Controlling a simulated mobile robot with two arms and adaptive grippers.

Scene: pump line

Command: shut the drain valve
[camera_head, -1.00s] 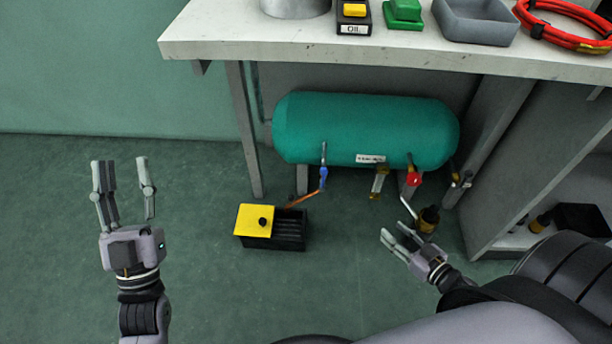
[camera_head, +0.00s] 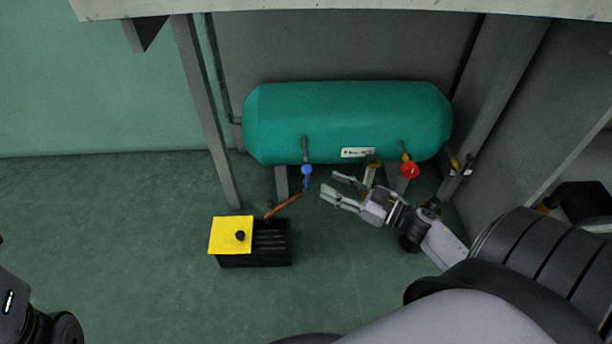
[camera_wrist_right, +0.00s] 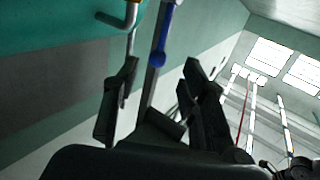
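The teal tank (camera_head: 345,118) lies under the bench. At its left, a pipe carries a blue-handled valve (camera_head: 306,172), with an orange-brown spout or hose (camera_head: 284,206) below. A red-handled valve (camera_head: 410,170) is on the tank's right. The frames do not settle which is the drain valve. My right gripper (camera_head: 331,187) is open and empty, right of the blue valve and a little apart. In the right wrist view, the blue handle (camera_wrist_right: 162,46) shows beyond and between my spread fingers (camera_wrist_right: 158,88). Only my left gripper's housing (camera_head: 12,305) shows; its fingers are outside the frame.
A black box (camera_head: 272,243) with a yellow lid piece (camera_head: 230,235) stands on the floor below the blue valve. A bench leg (camera_head: 205,115) rises left of the tank. The bench top (camera_head: 330,5) overhangs it.

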